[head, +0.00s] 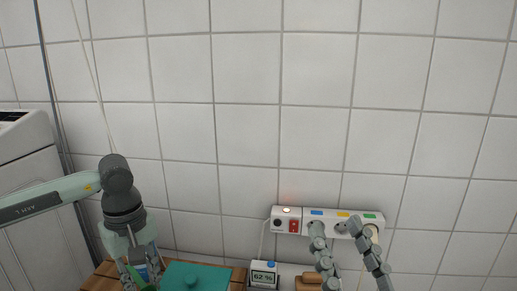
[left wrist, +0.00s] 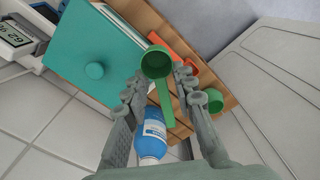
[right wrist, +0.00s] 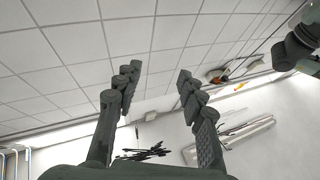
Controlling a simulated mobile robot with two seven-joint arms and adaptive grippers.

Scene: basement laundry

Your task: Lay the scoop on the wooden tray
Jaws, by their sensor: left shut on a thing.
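The green scoop (left wrist: 165,100) is between the fingers of my left gripper (left wrist: 158,80), its round cup facing the left wrist camera. The left gripper is shut on the scoop's handle. In the head view the left gripper (head: 138,272) is low at the left, with a bit of green by its fingers. A brown wooden surface (left wrist: 208,78) lies below the scoop; its edge shows in the head view (head: 98,282). I cannot tell whether this is the tray. My right gripper (head: 340,230) is open and empty in front of the wall; it also shows in the right wrist view (right wrist: 158,75).
A teal box with a knob (left wrist: 92,70) stands beside the scoop. A blue-and-white bottle (left wrist: 152,138), an orange thing (left wrist: 184,52) and a green cup-like thing (left wrist: 215,100) are close by. A display (head: 263,275) and a power strip (head: 330,213) are near the wall.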

